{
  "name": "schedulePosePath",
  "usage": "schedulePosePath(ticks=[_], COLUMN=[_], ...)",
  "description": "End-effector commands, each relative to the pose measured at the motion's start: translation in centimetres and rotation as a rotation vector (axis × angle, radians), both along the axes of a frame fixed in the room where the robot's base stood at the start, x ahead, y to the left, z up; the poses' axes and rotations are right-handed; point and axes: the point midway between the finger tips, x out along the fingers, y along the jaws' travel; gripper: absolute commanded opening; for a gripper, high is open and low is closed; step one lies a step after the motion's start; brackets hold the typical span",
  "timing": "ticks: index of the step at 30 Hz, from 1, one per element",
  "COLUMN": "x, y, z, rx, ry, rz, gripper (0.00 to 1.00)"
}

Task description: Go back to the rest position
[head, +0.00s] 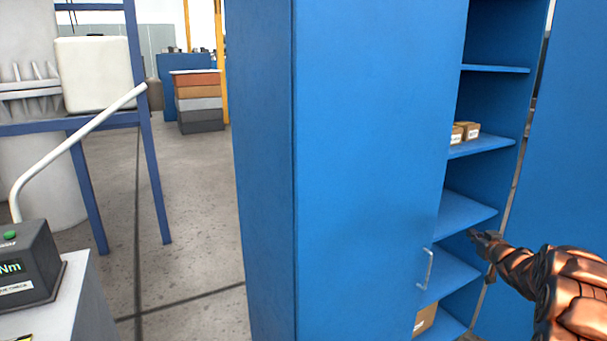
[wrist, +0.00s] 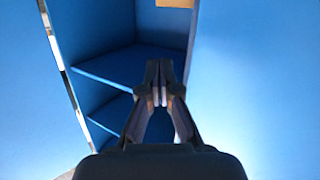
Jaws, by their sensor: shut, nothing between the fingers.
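My gripper (head: 474,235) is at the right of the head view, at the end of my orange-brown arm, in front of the open part of a blue cabinet (head: 370,130). In the wrist view my gripper (wrist: 160,100) points at the blue shelves (wrist: 115,68), with its fingers together and nothing between them. The cabinet's left door is shut and carries a small handle (head: 427,269). The right door (head: 565,150) stands open at the right edge. I cannot tell how far the fingertips are from the shelves.
Small cardboard boxes (head: 466,131) sit on an upper shelf, and another box (head: 425,319) is lower down. A dark device with a green button (head: 28,262) stands on a grey surface at the lower left. Stacked bins (head: 199,100) stand far back. The floor (head: 190,270) left of the cabinet is clear.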

Motion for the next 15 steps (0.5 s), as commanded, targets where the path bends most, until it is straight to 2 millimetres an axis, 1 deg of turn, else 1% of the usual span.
schedulePosePath(ticks=[1,3,7,8,11,15], x=[-0.2,-0.8,-2.2,-2.7,-4.3,-7.3], y=[0.6,1.2,2.5,2.8,4.0,6.1], z=[0.8,1.6,2.9,2.9,3.6,4.0], rx=[-0.009,-0.018,-0.034,-0.035,-0.041,-0.042], ry=[0.024,0.062,0.136,0.158,0.224,0.323], rz=[-0.026,-0.066,-0.136,-0.151,-0.197,-0.251], gripper=[0.00,0.00,0.00,0.00,0.00,0.00])
